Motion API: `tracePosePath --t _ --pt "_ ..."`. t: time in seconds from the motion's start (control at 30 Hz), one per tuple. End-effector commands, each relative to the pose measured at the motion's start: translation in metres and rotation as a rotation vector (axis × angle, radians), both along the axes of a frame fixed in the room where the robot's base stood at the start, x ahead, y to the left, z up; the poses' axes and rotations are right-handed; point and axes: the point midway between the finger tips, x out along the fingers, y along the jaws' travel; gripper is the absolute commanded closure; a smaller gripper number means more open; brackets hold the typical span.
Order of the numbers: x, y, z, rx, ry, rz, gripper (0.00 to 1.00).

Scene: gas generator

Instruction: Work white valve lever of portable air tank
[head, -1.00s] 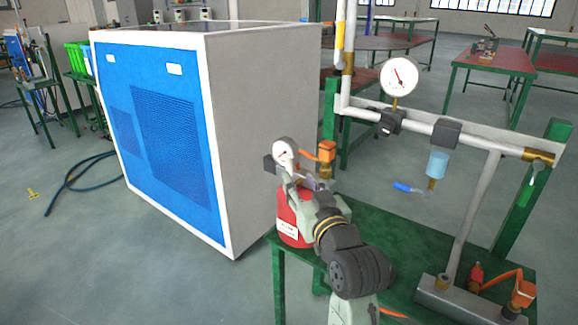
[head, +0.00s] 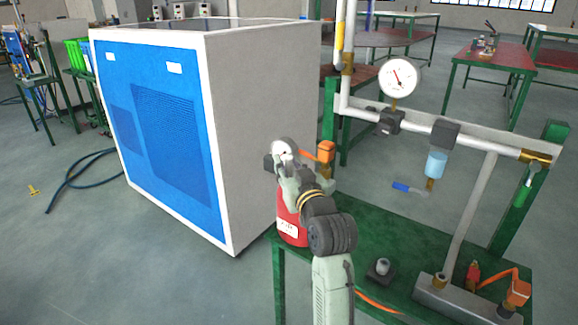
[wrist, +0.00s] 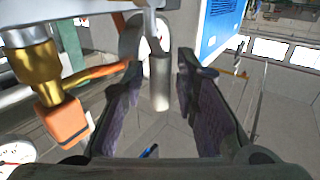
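The red portable air tank (head: 291,228) stands on the green bench with a round white gauge on top. My gripper (head: 281,168) is at the tank's top, in front of the gauge, and hides much of the fittings there. In the wrist view, a pale grey-white rod (wrist: 160,82), which looks like the valve lever, lies between the two dark, purple-padded fingers of my gripper (wrist: 160,95). Gaps show on both sides of it, so the fingers are open around it and appear not to touch it. An orange-handled brass fitting (wrist: 60,120) is left of the fingers.
The green bench (head: 395,235) carries a pipe frame with a large gauge (head: 397,77) and a blue-bowled filter (head: 436,165) on the right. A large blue and grey cabinet (head: 265,130) stands close behind and left of the tank. A small dark block (head: 381,270) sits on the bench.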

Motion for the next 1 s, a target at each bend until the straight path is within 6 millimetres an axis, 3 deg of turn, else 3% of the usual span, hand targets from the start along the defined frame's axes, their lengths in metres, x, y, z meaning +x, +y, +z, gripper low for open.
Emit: tracePosePath --t 0.37,1.0 --pt "-0.0002 0.0000 0.0000 0.000 0.000 0.000 1.00" --pt "-0.0001 -0.0001 -0.0003 0.001 -0.001 0.000 1.00"
